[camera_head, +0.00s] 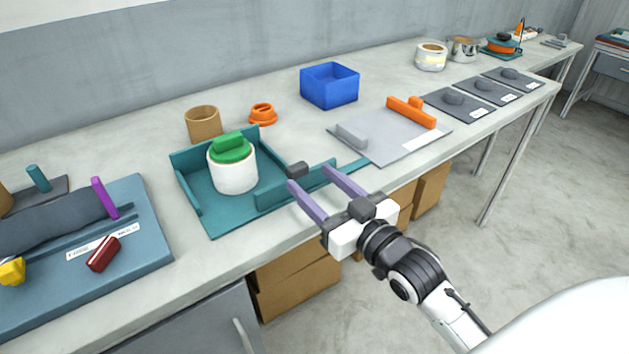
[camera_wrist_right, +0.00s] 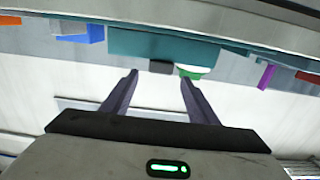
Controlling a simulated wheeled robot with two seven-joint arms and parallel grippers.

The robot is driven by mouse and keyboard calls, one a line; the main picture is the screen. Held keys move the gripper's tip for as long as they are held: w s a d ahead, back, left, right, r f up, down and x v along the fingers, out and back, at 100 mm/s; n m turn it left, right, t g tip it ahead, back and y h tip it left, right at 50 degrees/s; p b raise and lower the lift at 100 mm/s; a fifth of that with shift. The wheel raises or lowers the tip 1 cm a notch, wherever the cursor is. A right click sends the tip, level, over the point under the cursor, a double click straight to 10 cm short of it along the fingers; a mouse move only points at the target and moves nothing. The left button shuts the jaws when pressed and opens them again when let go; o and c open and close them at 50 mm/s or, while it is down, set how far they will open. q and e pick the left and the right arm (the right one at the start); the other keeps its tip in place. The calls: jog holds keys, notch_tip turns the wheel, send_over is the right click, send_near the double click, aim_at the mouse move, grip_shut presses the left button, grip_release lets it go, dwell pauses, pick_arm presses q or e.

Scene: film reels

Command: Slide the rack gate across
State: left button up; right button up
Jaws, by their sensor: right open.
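The teal rack (camera_head: 222,212) sits at the table's front edge and holds a white canister (camera_head: 233,178) with a green lid (camera_head: 231,148). Its gate (camera_head: 310,183) is a low teal panel along the front right, with a dark knob (camera_head: 298,170) on it. My right gripper (camera_head: 308,176) is open and empty at the gate, its two purple-grey fingers pointing at the knob. In the right wrist view, the knob (camera_wrist_right: 162,67) lies between and just beyond the fingertips (camera_wrist_right: 158,75), and the gate (camera_wrist_right: 140,45) shows behind it. My left gripper is not in view.
A brown cup (camera_head: 203,125), an orange ring-like part (camera_head: 263,114) and a blue bin (camera_head: 330,85) stand behind the rack. A grey board (camera_head: 385,140) with an orange handle (camera_head: 411,112) lies to the right. A blue tray (camera_head: 150,245) lies to the left.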

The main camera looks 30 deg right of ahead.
aim_at(301, 169)
jog(key=shift+s+a+f+n+g, duration=0.2)
jog(key=shift+s+f+n+g, duration=0.1)
jog(key=shift+f, duration=0.3)
jog(key=shift+s+d+f, duration=0.15)
jog(key=shift+s+f, duration=0.25)
jog(key=shift+s, duration=0.1)
jog(key=w, duration=0.2)
jog(key=w+r+p, duration=0.1)
jog(key=w, duration=0.1)
jog(key=w+r+p, duration=0.1)
jog(key=w, duration=0.2)
jog(key=shift+a+r, duration=0.1)
jog(key=shift+a, duration=0.1)
jog(key=shift+w, duration=0.55)
jog(key=shift+c, duration=0.2)
